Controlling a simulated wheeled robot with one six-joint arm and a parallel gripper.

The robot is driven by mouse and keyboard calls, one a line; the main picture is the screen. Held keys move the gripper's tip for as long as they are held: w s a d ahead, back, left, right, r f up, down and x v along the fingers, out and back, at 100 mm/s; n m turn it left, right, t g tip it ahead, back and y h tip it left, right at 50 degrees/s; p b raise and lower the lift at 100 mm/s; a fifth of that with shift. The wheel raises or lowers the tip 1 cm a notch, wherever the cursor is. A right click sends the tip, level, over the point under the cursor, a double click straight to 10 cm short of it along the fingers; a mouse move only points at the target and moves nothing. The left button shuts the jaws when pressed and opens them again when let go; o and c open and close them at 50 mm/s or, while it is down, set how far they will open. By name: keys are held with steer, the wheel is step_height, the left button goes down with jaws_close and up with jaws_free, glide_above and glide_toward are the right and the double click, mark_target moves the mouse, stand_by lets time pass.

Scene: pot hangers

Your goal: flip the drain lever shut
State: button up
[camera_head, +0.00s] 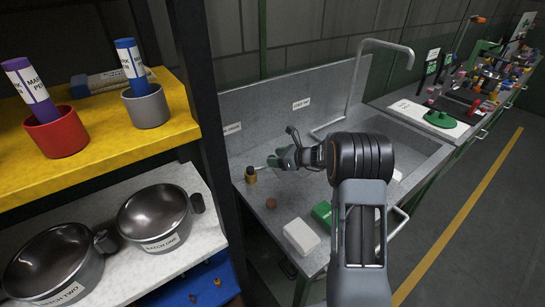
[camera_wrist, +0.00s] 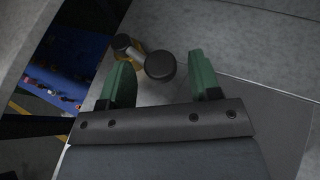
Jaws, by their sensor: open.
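The drain lever (camera_head: 251,175) stands on the grey counter left of the sink, with a brass-coloured base and a thin arm pointing right toward my gripper. In the wrist view the lever (camera_wrist: 160,65) shows a dark round knob on a short arm, with a smaller rounded end at left above the brass base. My gripper (camera_head: 277,158) is above the counter beside the lever. Its green fingers (camera_wrist: 160,80) are apart, and the knob appears between them, nearer the left finger. I cannot tell whether they touch. The sink basin (camera_head: 419,146) is partly hidden by my arm.
A tall faucet (camera_head: 356,85) rises behind the sink. Shelves with cups and pots (camera_head: 154,218) stand at left. Bare counter lies around the lever.

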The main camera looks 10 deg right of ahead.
steer(key=shift+x, duration=1.2)
steer(key=shift+c, duration=0.4)
steer(key=shift+d, duration=0.1)
jaws_close()
